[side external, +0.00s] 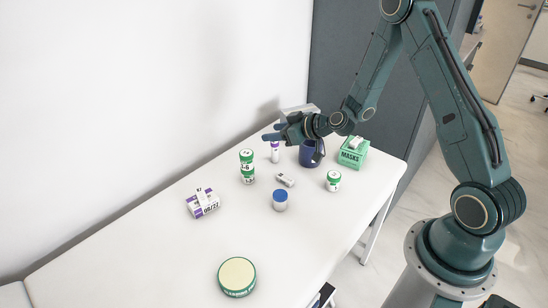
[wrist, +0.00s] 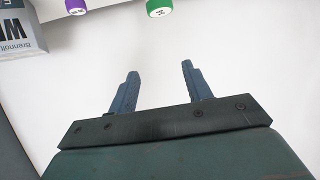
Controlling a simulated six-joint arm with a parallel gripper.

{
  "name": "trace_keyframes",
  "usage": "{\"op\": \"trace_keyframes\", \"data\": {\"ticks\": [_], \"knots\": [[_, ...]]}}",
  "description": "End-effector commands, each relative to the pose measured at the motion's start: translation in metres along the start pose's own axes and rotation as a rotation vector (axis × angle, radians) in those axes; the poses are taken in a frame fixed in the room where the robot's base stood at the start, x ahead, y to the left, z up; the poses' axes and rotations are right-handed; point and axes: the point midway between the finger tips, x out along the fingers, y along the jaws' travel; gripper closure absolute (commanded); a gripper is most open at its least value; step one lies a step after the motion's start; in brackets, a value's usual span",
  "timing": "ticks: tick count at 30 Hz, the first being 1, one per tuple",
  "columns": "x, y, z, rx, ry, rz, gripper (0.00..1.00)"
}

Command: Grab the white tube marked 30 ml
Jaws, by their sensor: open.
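My gripper (side external: 268,132) is open and empty above the far part of the white table (side external: 180,265). In the wrist view its two blue fingers (wrist: 157,82) stand apart with bare white surface between them. A slim white tube with purple marking (side external: 275,155) stands upright just below the fingers in the side view. A small white item with a dark marking (side external: 285,180) lies nearer the camera. No 30 ml marking is readable on either, so I cannot tell which is the named tube. A purple-ended thing (wrist: 76,6) and a green-ended thing (wrist: 159,7) show at the wrist view's top edge.
Nearby stand a green-and-white stack (side external: 247,167), a blue-lidded jar (side external: 280,200), a green-lidded jar (side external: 333,181), a dark blue mug (side external: 308,156) and a green masks box (side external: 352,154). Purple-and-white boxes (side external: 203,203) and a round tin (side external: 237,276) lie nearer. A printed box (wrist: 22,30) is close left.

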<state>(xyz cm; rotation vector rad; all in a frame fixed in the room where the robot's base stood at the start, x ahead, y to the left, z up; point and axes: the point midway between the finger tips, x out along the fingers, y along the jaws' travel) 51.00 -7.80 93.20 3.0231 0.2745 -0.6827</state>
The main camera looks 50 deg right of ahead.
Motion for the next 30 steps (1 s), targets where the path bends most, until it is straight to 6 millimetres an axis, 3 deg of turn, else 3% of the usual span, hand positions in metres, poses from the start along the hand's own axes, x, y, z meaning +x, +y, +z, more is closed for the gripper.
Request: {"op": "trace_keyframes", "data": {"ticks": [9,15,20,30], "knots": [[0.015,0.051,0.069,0.086,0.045,0.182,0.51],[0.015,0.072,0.103,0.12,0.051,0.279,0.51],[0.014,0.078,0.113,0.13,0.052,0.311,0.51],[0.017,0.079,0.114,0.127,0.052,0.313,0.51]]}}
